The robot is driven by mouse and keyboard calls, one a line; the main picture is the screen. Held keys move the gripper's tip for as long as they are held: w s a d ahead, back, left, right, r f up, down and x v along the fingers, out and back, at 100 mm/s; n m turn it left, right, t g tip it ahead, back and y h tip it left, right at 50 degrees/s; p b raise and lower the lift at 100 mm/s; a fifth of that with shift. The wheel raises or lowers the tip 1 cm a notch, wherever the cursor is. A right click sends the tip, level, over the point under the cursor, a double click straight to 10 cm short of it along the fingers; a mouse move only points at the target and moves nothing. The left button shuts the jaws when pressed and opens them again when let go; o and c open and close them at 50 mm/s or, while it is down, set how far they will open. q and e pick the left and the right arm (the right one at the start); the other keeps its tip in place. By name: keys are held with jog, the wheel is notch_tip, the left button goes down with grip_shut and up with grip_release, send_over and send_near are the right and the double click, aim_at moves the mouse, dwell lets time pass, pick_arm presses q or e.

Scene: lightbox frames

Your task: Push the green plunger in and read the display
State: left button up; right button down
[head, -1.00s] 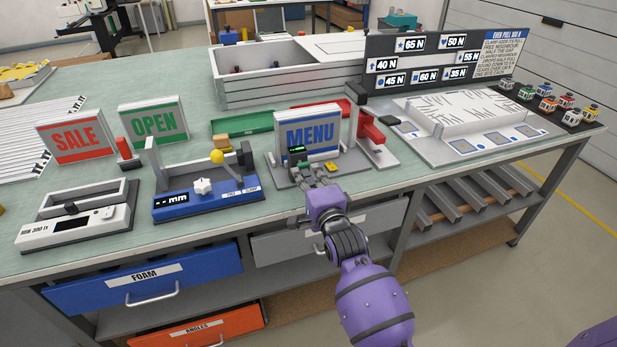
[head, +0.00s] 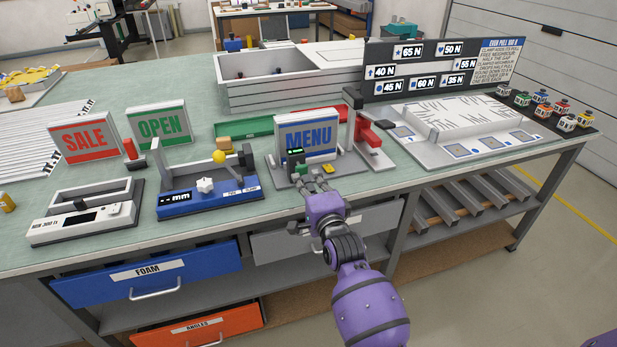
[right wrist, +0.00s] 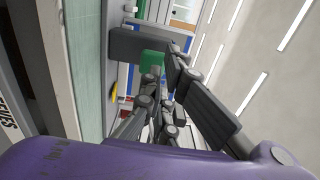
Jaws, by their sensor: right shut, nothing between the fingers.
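The green plunger (head: 302,169) is a small green block on a grey fixture in front of the MENU sign (head: 308,138). A small dark display (head: 295,152) with green lit characters stands just above it; the characters are too small to read. My right gripper (head: 314,181) is shut and empty, its fingertips close in front of the fixture. In the right wrist view a green block (right wrist: 152,61) shows just beyond the fingers (right wrist: 160,85); I cannot tell whether they touch it. My left gripper is not in view.
A small yellow piece (head: 328,168) lies on the fixture's base. A red clamp-like part (head: 367,134) stands right of it. A blue instrument marked mm (head: 208,195) stands to the left. A white tester (head: 85,214) is farther left. The bench's front edge runs under my right arm.

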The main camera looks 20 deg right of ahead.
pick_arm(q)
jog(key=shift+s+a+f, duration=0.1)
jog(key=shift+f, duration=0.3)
pick_arm(e)
jog(key=s, duration=0.8)
jog(key=shift+s+d+f, duration=0.15)
jog(key=shift+s+f, duration=0.05)
jog(key=shift+s, duration=0.15)
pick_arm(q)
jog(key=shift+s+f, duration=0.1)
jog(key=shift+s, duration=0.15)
